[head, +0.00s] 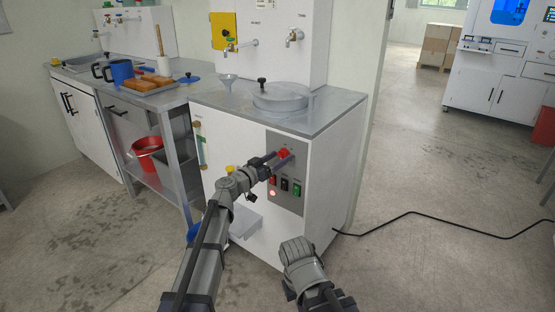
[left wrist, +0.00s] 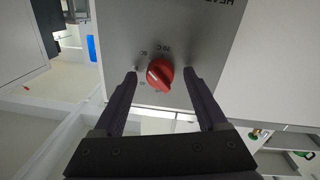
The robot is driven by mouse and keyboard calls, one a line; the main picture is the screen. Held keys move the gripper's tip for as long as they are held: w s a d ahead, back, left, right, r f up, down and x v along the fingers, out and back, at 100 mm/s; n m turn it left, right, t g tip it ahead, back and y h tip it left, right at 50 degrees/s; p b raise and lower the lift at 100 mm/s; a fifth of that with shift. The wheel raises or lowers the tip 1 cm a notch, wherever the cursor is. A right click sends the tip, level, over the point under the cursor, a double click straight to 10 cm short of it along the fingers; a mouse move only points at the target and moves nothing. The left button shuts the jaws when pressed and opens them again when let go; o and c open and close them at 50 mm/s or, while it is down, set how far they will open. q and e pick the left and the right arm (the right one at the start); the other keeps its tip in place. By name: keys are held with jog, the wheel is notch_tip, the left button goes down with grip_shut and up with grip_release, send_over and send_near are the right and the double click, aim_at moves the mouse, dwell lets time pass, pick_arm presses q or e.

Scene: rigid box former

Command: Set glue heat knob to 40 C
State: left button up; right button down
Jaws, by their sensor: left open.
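The red glue heat knob (head: 284,153) sits on the grey control panel (head: 299,164) on the front of the white cabinet. My left gripper (head: 272,160) is open in front of the panel. Its two dark fingers stand either side of the knob in the left wrist view, with a gap on both sides. Of my right arm, only grey links show at the bottom of the head view; its jaws do not show.
Below the knob are several rocker switches and a lit red lamp (head: 272,193). A black cable (head: 410,213) crosses the floor at right.

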pick_arm(q)
grip_shut()
dwell(0.6)
